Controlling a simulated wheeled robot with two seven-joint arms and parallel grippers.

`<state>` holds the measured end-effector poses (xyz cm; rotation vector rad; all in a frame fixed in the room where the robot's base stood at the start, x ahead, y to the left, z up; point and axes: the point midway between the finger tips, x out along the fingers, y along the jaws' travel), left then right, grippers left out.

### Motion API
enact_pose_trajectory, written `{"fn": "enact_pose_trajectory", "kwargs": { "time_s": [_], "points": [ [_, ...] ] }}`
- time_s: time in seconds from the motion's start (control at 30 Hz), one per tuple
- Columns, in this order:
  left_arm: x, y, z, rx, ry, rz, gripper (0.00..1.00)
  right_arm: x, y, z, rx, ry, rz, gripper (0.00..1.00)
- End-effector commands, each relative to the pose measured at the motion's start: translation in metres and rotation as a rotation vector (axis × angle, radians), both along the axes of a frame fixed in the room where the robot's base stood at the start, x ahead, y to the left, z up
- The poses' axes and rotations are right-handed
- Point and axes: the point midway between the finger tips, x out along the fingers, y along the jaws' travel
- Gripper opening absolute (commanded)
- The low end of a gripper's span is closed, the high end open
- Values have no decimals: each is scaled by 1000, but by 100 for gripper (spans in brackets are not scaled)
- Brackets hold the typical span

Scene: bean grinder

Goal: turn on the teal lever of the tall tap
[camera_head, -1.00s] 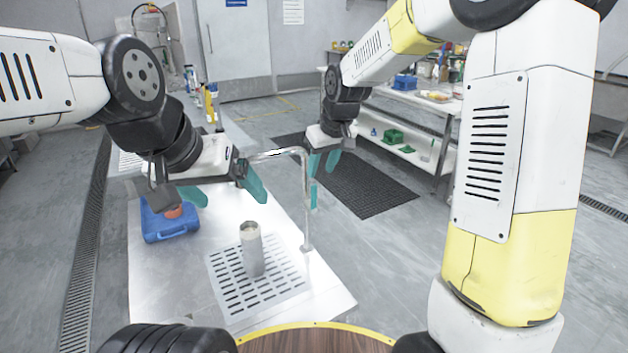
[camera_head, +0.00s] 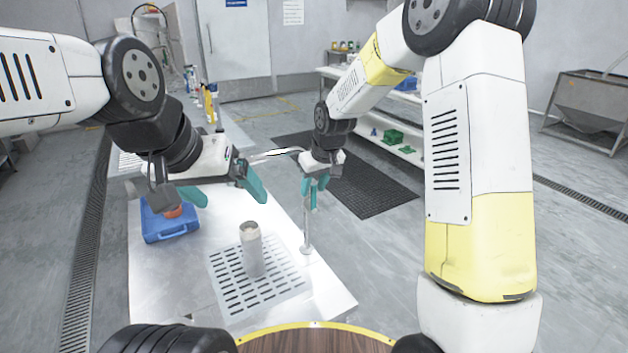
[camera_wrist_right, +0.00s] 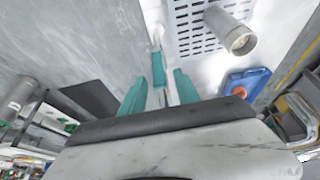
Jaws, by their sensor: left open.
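The tall tap (camera_head: 307,235) is a thin metal pipe rising from the right edge of the metal counter, with its spout bending left at the top. Its teal lever (camera_wrist_right: 158,70) shows upright in the right wrist view; in the head view my right gripper largely covers it. My right gripper (camera_head: 315,190) is at the tap's upper part. Its teal fingers (camera_wrist_right: 160,78) are open, one on each side of the lever, with small gaps; contact is unclear. My left gripper (camera_head: 235,201) is open and empty above the counter, left of the tap.
A metal cup (camera_head: 252,252) stands on the slotted drip grate (camera_head: 223,279); it also shows in the right wrist view (camera_wrist_right: 229,32). A blue case (camera_head: 165,231) with an orange-red round part sits at the left. Bottles (camera_head: 210,103) stand behind.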

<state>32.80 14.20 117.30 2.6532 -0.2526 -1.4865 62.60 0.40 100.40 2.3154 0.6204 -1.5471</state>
Motion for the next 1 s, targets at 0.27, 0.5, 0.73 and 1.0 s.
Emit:
{"fn": "enact_pose_trajectory", "kwargs": {
  "time_s": [0.27,0.5,0.73,1.0],
  "points": [
    [0,0,0,0,0,0,88,0,0,0,0,0,0,0],
    [0,0,0,0,0,0,88,0,0,0,0,0,0,0],
    [0,0,0,0,0,0,88,0,0,0,0,0,0,0],
    [0,0,0,0,0,0,88,0,0,0,0,0,0,0]
  ]
}}
